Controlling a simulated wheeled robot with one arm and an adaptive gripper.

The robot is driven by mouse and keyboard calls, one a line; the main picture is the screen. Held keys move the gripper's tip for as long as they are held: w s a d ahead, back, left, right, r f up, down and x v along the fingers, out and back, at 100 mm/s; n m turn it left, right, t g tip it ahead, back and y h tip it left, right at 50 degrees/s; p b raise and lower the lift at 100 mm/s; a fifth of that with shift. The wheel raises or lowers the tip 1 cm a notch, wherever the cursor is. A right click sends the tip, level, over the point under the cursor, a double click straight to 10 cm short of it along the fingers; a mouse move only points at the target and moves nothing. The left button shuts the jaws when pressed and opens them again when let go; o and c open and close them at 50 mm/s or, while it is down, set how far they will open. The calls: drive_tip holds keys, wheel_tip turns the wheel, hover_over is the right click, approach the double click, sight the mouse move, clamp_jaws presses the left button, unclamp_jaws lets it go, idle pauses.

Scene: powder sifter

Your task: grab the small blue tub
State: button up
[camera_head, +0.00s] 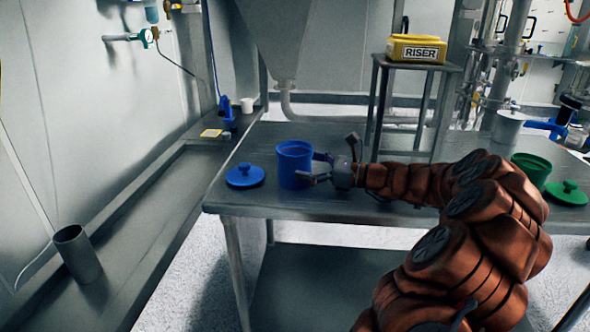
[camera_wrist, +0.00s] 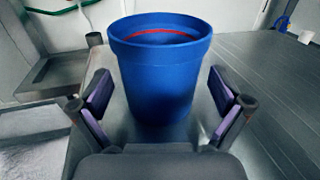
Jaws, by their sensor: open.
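The small blue tub (camera_head: 294,165) stands upright and lidless on the metal table, near its left end. Its blue lid (camera_head: 245,175) lies on the table just left of it. My gripper (camera_head: 318,168) is at the tub's right side, with its fingers pointing at it. In the wrist view the tub (camera_wrist: 160,75) is centred just ahead of the open fingers of my gripper (camera_wrist: 164,98), one finger to each side. There is a visible gap at both sides. A red ring shows inside the tub's rim; its bottom is hidden.
A green tub (camera_head: 531,170) and green lid (camera_head: 567,192) sit at the table's right. A yellow RISER box (camera_head: 416,48) rests on a raised stand (camera_head: 420,64) behind my arm. The table (camera_head: 262,203) has free room in front of the tub.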

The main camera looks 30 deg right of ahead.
drive_tip(key=shift+x, duration=1.5)
drive_tip(key=c, duration=0.9)
drive_tip(key=shift+o, duration=0.2)
drive_tip(key=shift+r, duration=0.1)
